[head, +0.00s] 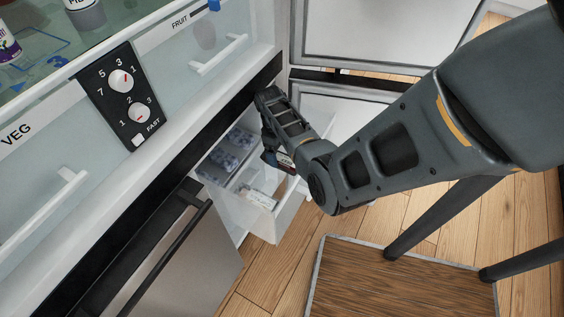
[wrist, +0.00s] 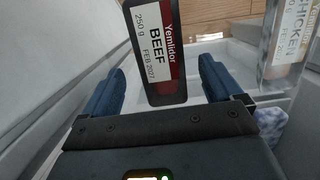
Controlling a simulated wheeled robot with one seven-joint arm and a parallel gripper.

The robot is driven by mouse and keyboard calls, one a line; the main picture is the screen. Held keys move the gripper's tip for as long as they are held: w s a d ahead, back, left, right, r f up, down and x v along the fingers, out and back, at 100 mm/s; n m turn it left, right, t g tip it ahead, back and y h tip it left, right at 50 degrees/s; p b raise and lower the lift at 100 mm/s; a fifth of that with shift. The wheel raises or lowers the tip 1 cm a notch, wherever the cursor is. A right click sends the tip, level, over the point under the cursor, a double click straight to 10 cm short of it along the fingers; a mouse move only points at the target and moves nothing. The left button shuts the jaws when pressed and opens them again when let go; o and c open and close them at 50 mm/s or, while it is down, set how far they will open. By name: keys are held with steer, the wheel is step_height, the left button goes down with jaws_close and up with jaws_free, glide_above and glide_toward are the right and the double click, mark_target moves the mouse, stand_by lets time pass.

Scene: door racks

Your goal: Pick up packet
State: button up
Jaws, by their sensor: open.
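The dark packet (wrist: 157,50) with a red band, labelled BEEF, stands upright between the fingers of my gripper (wrist: 158,82) in the wrist view. The fingers are open, one on each side of it, and gaps show between them and the packet. In the head view a small dark and red piece (head: 283,160), which seems to be this packet, shows beside my wrist over the open drawer. My arm hides most of the gripper there. A second packet (wrist: 289,42), labelled CHICKEN, stands to the right in the wrist view.
The open freezer drawer (head: 262,222) has pale walls close around my gripper. It also holds a pale packet (head: 262,198) and blue-white patterned items (head: 232,150). A fridge door handle (head: 165,255) is at the lower left.

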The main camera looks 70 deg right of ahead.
mark_target(281, 160)
steer(key=shift+s+f+b, duration=0.15)
steer(key=shift+f+b, duration=0.05)
steer(key=shift+f, duration=0.8)
steer(key=shift+s+f+b, duration=0.1)
steer(key=shift+f+b, duration=0.05)
steer(key=shift+f, duration=0.8)
steer(key=shift+c, duration=0.3)
steer(key=c, duration=1.2)
